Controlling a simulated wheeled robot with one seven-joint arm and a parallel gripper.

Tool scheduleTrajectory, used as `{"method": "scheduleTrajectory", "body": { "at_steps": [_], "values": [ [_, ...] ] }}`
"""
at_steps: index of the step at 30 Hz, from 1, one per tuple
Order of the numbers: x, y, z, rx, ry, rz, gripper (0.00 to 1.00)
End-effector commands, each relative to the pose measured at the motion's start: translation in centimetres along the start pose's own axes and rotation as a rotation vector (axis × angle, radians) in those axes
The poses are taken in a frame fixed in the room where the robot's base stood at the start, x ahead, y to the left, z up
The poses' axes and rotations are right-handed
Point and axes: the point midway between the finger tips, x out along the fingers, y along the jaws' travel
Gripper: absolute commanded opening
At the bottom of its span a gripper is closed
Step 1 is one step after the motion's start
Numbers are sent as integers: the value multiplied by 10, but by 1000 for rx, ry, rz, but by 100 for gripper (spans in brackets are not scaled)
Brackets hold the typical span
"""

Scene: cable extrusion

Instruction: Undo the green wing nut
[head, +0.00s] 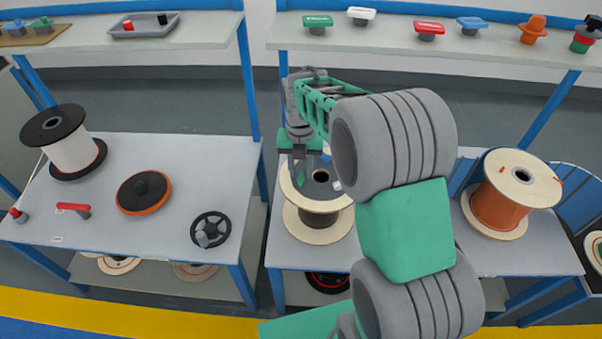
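My gripper (301,172) reaches down over a spool (318,233) with pale wooden flanges and dark cable on the middle table. A small green piece (301,181) shows at the fingertips; I cannot tell whether it is a wing nut or part of my gripper. The arm and fingers hide part of the spool's top, and I cannot tell whether the fingers are open or touch anything. A green-topped part (317,22) sits on the upper shelf, and another green part (41,25) is on the left shelf.
White (361,14), red (429,28) and blue (472,24) parts share the right shelf (390,36). An orange spool (499,206) stands to the right. The left table (150,220) holds a white spool (70,150), an orange-black disc (143,193) and a black handwheel (210,230).

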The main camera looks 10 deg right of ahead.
Motion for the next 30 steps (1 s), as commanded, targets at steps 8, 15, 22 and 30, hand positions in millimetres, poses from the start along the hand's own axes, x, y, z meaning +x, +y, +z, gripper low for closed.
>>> {"method": "scheduleTrajectory", "body": {
  "at_steps": [8,15,22,30],
  "values": [
    [-52,0,1,0,-4,1,31],
    [-59,0,0,0,-2,1,31],
    [-59,0,0,9,-2,1,31],
    [-59,2,6,634,-22,16,31]
  ]
}}
